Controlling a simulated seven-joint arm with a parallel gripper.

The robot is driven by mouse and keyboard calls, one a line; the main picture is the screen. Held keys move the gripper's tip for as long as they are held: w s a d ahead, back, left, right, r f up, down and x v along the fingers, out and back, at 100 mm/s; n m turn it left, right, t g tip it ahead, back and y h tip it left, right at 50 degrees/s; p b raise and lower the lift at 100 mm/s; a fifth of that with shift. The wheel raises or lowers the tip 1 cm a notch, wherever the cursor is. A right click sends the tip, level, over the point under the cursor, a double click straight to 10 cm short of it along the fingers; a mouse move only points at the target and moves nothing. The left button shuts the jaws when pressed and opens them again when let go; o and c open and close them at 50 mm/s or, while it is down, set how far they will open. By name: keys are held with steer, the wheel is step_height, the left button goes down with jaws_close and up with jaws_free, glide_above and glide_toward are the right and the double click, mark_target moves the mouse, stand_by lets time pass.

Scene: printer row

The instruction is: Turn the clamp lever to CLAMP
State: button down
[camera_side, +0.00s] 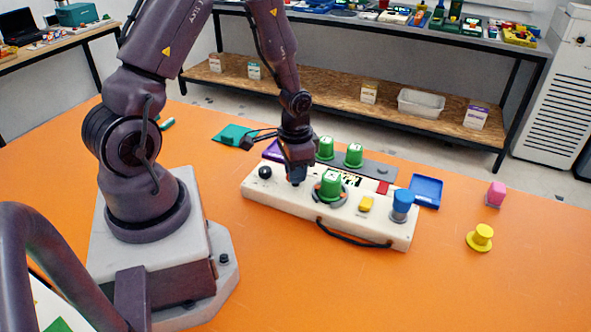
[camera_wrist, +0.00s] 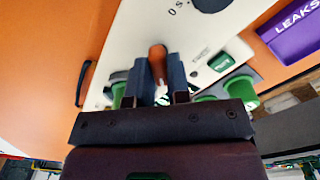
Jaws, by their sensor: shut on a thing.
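The clamp lever (camera_wrist: 158,58) shows in the wrist view as an orange-brown handle on the white control box (camera_side: 262,190). My gripper (camera_wrist: 155,82) is shut on it, one dark finger on each side. In the side view my gripper (camera_side: 298,180) points down onto the left half of the box and hides the lever there. The lever's direction and its CLAMP marking cannot be read. Beside the gripper, a green cup-shaped part (camera_side: 330,188) stands on a round dark seat on the box.
The orange table (camera_side: 340,285) is clear in front.

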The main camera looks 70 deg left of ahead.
steer(key=c, duration=1.1)
jaws_free()
steer(key=shift+r, duration=0.15)
step_height(320, 180, up, 13)
steer(key=shift+f, duration=0.1)
steer(key=s+d+r+t, duration=0.2)
steer(key=s+d+r, duration=0.1)
steer(key=d+r, duration=0.1)
steer(key=s+d+r+t, duration=0.1)
steer(key=s+d+r, duration=0.2)
steer(key=r, duration=0.3)
steer(key=s+d+r+t, duration=0.2)
steer(key=d+r, duration=0.3)
steer(key=shift+s+d+r+t, duration=0.2)
steer(key=shift+s+r+t, duration=0.1)
steer(key=shift+s+r, duration=0.1)
